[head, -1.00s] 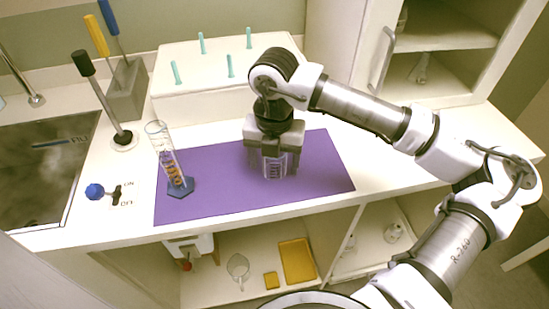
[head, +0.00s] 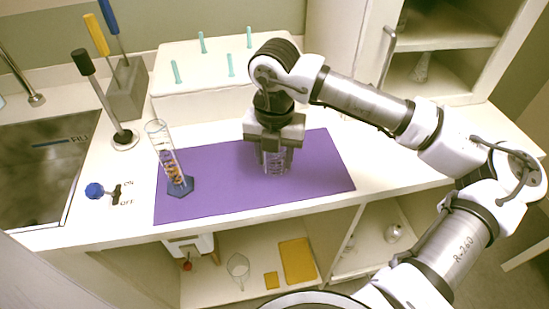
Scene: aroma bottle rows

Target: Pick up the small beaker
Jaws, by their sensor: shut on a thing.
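The small beaker (head: 275,163) is a clear glass with markings. It stands on, or just above, the purple mat (head: 225,190); I cannot tell which. My gripper (head: 274,150) points straight down over it and is shut on the beaker, with its fingers at the beaker's sides. The fingers and gripper body hide the beaker's upper part.
A tall graduated cylinder (head: 168,155) with a blue base stands at the mat's left. Behind the mat is a white block (head: 205,75) with teal pegs. A sink (head: 40,170) lies at the far left. The mat's right end is clear.

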